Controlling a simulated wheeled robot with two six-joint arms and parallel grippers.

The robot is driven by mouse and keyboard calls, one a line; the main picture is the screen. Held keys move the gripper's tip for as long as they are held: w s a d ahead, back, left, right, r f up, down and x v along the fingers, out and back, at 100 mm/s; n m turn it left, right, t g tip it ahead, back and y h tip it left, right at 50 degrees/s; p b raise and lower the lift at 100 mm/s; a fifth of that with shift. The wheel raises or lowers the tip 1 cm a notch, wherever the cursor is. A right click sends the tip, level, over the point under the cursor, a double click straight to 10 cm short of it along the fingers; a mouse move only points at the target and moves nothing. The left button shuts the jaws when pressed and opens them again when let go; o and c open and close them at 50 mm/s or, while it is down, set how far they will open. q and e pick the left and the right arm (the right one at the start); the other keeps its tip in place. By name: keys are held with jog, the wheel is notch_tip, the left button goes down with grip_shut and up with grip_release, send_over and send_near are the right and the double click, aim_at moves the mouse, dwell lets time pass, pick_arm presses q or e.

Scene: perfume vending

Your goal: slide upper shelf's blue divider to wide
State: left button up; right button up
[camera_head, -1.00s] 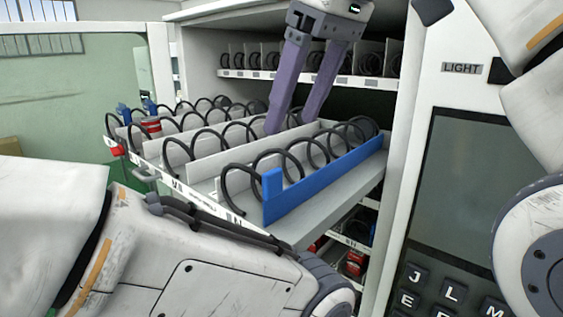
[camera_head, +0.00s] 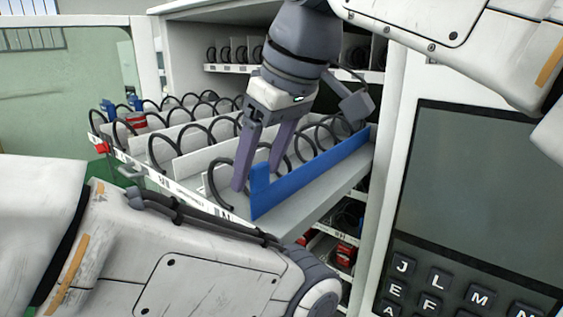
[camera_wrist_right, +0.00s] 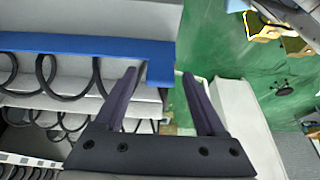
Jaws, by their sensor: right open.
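The blue divider (camera_head: 318,165) is a long low strip with a raised front tab, standing along the right part of the pulled-out upper shelf (camera_head: 300,203). A bare strip of shelf lies to its right. In the right wrist view the divider (camera_wrist_right: 85,46) runs across the upper left. My right gripper (camera_head: 257,174) is open and points down at the divider's front end. In the wrist view the divider's tab lies between my open fingertips (camera_wrist_right: 160,73); I cannot tell whether they touch it. My left gripper is out of view.
Black spiral coils (camera_head: 218,182) and white dividers (camera_head: 205,160) fill the shelf left of the blue divider. The cabinet's keypad panel (camera_head: 450,290) stands at the right, and a green glass door (camera_head: 60,80) at the left. My left arm crosses the lower left.

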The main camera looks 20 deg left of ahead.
jog(key=shift+f, duration=0.15)
grip_shut()
dwell(1.4)
